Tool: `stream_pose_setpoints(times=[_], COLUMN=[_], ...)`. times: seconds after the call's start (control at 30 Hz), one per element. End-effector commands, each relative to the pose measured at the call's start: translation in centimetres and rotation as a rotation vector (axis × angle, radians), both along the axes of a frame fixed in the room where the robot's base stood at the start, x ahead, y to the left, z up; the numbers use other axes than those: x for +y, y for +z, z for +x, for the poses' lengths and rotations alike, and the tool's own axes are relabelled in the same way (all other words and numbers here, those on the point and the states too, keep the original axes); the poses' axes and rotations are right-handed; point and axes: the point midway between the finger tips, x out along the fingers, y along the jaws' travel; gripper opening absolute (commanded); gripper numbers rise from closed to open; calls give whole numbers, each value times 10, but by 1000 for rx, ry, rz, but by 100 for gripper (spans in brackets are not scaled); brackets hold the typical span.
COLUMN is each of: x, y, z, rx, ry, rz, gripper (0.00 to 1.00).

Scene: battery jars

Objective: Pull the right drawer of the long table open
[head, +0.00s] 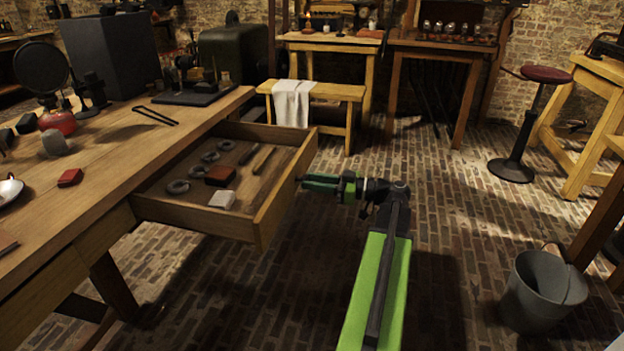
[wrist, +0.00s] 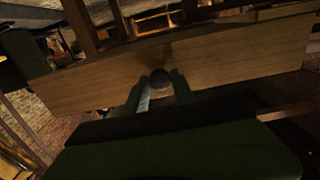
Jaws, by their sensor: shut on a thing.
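The right drawer (head: 272,215) of the long table (head: 100,165) stands pulled out, with its contents in plain view. In the head view my gripper (head: 306,181) is at the outside of the drawer's front panel, from the right. In the wrist view the drawer front (wrist: 215,60) spans the picture. Its round dark knob (wrist: 160,78) sits between the two green fingers of my gripper (wrist: 160,88), which are shut on it. In the head view the knob is mostly hidden by the fingers.
The drawer holds several grey rings (head: 210,156), a dark red block (head: 220,176), a white block (head: 222,199) and thin bars. A grey bucket (head: 540,290) stands on the brick floor at lower right. A red-topped stool (head: 545,75) stands farther back. The floor around my arm is clear.

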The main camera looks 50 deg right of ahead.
Motion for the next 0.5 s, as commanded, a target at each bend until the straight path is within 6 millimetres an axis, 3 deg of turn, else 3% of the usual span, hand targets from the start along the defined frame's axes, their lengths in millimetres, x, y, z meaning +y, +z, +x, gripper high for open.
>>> stream_pose_setpoints(times=[0.37,0.4,0.5], x=[4,5,6], y=[1,1,1], z=[7,7,8], rx=[-4,-4,-3], ry=[3,3,6], rz=[2,2,1], gripper=[0,34,47])
